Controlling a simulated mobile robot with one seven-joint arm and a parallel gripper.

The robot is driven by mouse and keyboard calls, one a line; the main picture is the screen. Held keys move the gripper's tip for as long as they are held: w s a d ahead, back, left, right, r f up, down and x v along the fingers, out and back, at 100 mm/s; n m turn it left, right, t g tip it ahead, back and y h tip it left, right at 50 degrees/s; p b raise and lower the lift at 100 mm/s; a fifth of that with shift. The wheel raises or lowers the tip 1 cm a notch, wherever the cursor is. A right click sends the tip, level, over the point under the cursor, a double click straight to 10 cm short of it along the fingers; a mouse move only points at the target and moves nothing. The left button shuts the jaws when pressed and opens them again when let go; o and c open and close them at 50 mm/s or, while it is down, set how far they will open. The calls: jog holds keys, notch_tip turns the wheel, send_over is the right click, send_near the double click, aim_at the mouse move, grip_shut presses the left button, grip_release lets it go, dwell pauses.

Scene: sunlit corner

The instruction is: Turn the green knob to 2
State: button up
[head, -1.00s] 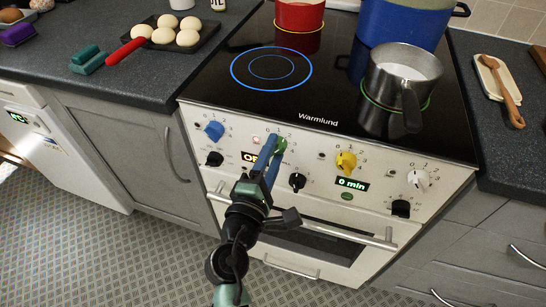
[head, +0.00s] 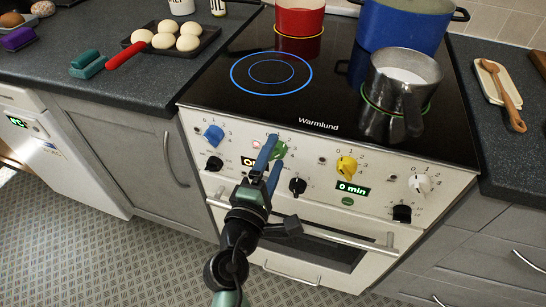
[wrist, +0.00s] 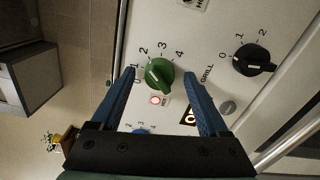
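The green knob (head: 279,149) is on the left half of the stove's white front panel, partly hidden by my gripper (head: 272,152) in the head view. In the wrist view the green knob (wrist: 160,76) shows between my two blue fingers, with a gap on each side. My gripper is open and holds nothing. The numbers 0 to 4 are printed around the knob. Its white mark points to the upper left, towards the 1 and 2 side; I cannot read the exact setting.
A blue knob (head: 213,136), a yellow knob (head: 346,166), a white knob (head: 420,184) and several black knobs share the panel. The oven handle (head: 340,238) runs below. A steel saucepan (head: 402,78), a blue pot (head: 405,25) and a red pot (head: 299,18) stand on the hob.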

jog(key=v, duration=1.3)
jog(key=shift+b, duration=0.3)
jog(key=w+d+r+m+t, duration=0.15)
jog(key=r+m, duration=0.25)
jog(key=r, duration=0.5)
jog(key=w+d+r+m+t+y, duration=0.1)
jog(key=w+r+m+t, duration=0.3)
jog(key=r, duration=0.6)
jog(key=w+d+r+m+g, duration=0.1)
jog(key=d+r+m, duration=0.1)
jog(key=r+m, duration=0.5)
jog(key=s+r+m+t+y, duration=0.1)
jog(key=s+r+t+y, duration=0.2)
jog(key=r, duration=0.7)
jog(key=s+r+t+y, duration=0.1)
jog(key=s+r+t, duration=0.2)
jog(key=s+r, duration=0.55)
notch_tip(320, 180, up, 24)
jog(key=w+p, duration=0.2)
jog(key=p, duration=1.9)
jog(key=shift+w+a+y, duration=0.3)
jog(key=shift+w, duration=0.1)
